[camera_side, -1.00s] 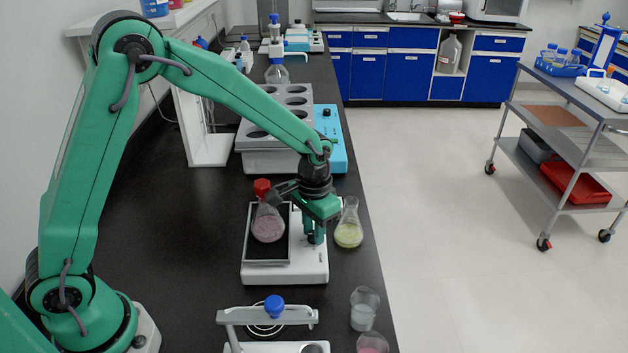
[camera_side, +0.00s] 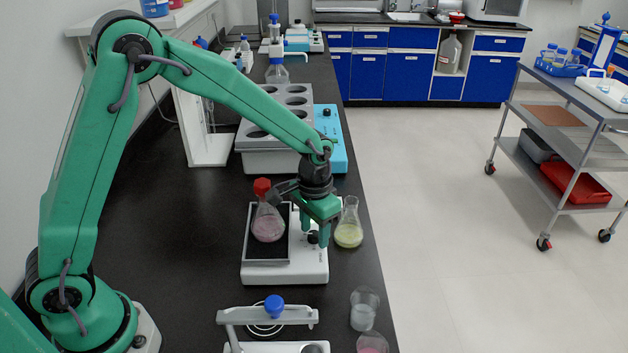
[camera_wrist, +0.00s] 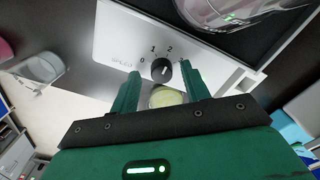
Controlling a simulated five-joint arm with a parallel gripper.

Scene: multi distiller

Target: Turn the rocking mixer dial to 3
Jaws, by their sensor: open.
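The rocking mixer (camera_side: 308,268) is a white box with a dark platform on the black bench. Its round black dial (camera_side: 313,237) is on the right part of the box. In the wrist view the dial (camera_wrist: 161,69) has a pale mark, numbers 0 to 3 around it and the word SPEED beside it. I cannot tell which number the mark points to. My gripper (camera_wrist: 162,74) is open, with one finger on either side of the dial and gaps between. In the side view my gripper (camera_side: 318,236) points down just right of the dial.
A red-capped flask with pink liquid (camera_side: 267,225) stands on the mixer platform. A flask of yellow liquid (camera_side: 348,234) stands close right of my gripper. A beaker (camera_side: 363,310) is nearer the front.

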